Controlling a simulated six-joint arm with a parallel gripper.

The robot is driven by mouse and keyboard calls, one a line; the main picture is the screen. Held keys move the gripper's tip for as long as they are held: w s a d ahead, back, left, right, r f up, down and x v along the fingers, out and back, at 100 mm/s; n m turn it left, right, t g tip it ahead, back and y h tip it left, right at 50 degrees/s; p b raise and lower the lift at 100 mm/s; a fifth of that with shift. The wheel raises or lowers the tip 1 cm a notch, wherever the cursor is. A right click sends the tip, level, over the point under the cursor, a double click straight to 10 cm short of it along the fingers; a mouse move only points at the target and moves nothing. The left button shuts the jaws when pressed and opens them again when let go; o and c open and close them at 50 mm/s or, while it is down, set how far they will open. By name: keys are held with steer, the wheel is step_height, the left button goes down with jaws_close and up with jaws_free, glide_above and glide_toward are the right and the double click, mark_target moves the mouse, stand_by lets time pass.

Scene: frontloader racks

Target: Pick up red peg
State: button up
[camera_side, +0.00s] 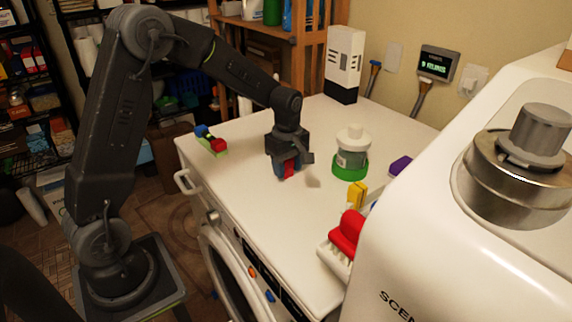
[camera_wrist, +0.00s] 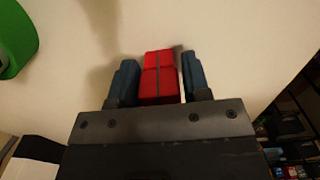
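The red peg (camera_wrist: 159,85) is a blocky red piece with a dark line along it. In the wrist view it lies between the two blue fingers of my gripper (camera_wrist: 160,75), with almost no gap on either side. My gripper appears shut on it. In the side view my gripper (camera_side: 288,168) points down just over the white top, and part of the red peg (camera_side: 289,170) shows between the fingers. I cannot tell whether the peg touches the surface below.
On the white top (camera_side: 240,190) stand a green-based bottle (camera_side: 350,160), a yellow block (camera_side: 357,194), a purple block (camera_side: 400,166) and a red-handled brush (camera_side: 345,238). A green rack with coloured pieces (camera_side: 212,143) is at left. A white machine (camera_side: 450,240) blocks the right.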

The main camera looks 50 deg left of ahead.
steer(key=c, duration=0.6)
steer(key=shift+r, duration=0.15)
steer(key=shift+c, duration=0.2)
steer(key=shift+r, duration=0.7)
step_height(320, 180, up, 3)
steer(key=shift+f, duration=0.1)
steer(key=s+a+r, duration=0.6)
steer(key=s+a, duration=0.1)
steer(key=a, duration=0.2)
steer(key=shift+r, duration=0.3)
steer(key=shift+s+a, duration=0.1)
steer(key=shift+a, duration=0.05)
